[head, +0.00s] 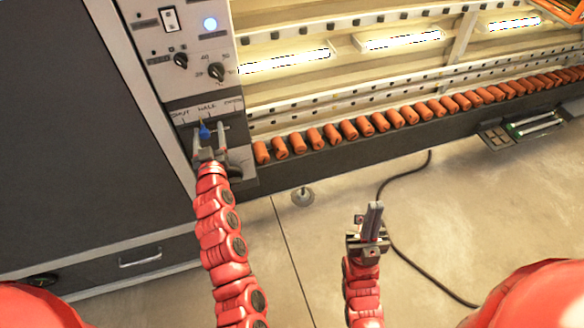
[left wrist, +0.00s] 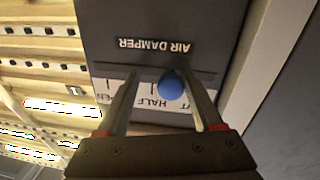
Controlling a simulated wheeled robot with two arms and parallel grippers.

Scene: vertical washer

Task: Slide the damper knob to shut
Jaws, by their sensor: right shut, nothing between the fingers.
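The damper knob (head: 205,132) is a small blue ball on the machine's dark panel, below a label strip (head: 207,108) reading SHUT, HALF and OPEN from left to right. It stands near the HALF mark. My left gripper (head: 209,143) is open around the knob. In the left wrist view the knob (left wrist: 171,84) lies between the two spread fingers (left wrist: 162,86), closer to the right finger; I cannot tell if it touches. The slot and HALF label are partly hidden there. My right gripper (head: 373,212) is shut and empty, above the floor, away from the machine.
A row of orange rollers (head: 365,126) runs along the machine to the right. A dark cable (head: 402,172) lies on the open floor.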

